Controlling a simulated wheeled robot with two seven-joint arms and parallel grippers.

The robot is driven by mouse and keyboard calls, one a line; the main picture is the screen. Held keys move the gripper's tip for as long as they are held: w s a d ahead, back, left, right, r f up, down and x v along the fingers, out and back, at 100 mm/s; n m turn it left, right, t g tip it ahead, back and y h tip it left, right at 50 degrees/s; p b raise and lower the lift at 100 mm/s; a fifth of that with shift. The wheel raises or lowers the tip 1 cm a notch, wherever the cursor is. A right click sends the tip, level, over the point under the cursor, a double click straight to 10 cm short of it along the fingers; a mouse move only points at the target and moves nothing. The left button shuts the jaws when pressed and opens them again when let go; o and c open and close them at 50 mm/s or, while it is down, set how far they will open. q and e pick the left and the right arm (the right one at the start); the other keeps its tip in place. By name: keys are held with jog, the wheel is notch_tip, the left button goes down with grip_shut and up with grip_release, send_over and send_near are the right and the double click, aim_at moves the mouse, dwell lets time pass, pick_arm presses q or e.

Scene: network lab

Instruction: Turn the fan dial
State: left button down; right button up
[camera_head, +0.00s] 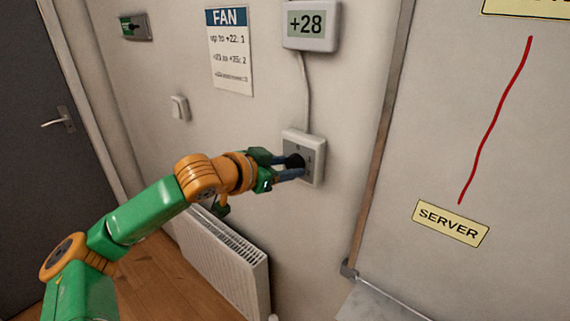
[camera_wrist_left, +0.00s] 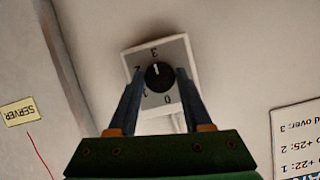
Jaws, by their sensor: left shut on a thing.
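The fan dial is a black round knob (camera_head: 295,161) on a light grey wall box (camera_head: 318,146). In the left wrist view the knob (camera_wrist_left: 159,77) sits on its square plate (camera_wrist_left: 177,52), with numbers around it. Its white mark points up in that view, toward what looks like the 3. My left gripper (camera_head: 288,168) is at the box, shut on the knob with one blue finger on each side; both fingers show in the left wrist view (camera_wrist_left: 158,86). In the head view the fingers hide part of the plate. My right gripper is not in view.
A display (camera_head: 310,25) above the box reads +28. A FAN sign (camera_head: 230,55) lists temperatures with numbers. A light switch (camera_head: 180,108) and a radiator (camera_head: 228,262) are on the same wall. A panel with a SERVER label (camera_head: 450,223) stands at right.

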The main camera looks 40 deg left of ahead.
pick_arm(q)
jog(key=shift+r, duration=0.25)
jog(key=c, duration=0.5)
grip_release()
jog(key=shift+c, duration=0.2)
jog(key=shift+o, duration=1.1)
jog(key=shift+f, duration=0.1)
jog(key=shift+w+f, duration=0.1)
jog(key=shift+w, duration=0.05)
jog(key=shift+s+b, duration=0.2)
jog(key=shift+b, duration=0.1)
jog(key=b+v, duration=0.6)
jog(key=shift+s+r, duration=0.25)
jog(key=shift+s, duration=0.05)
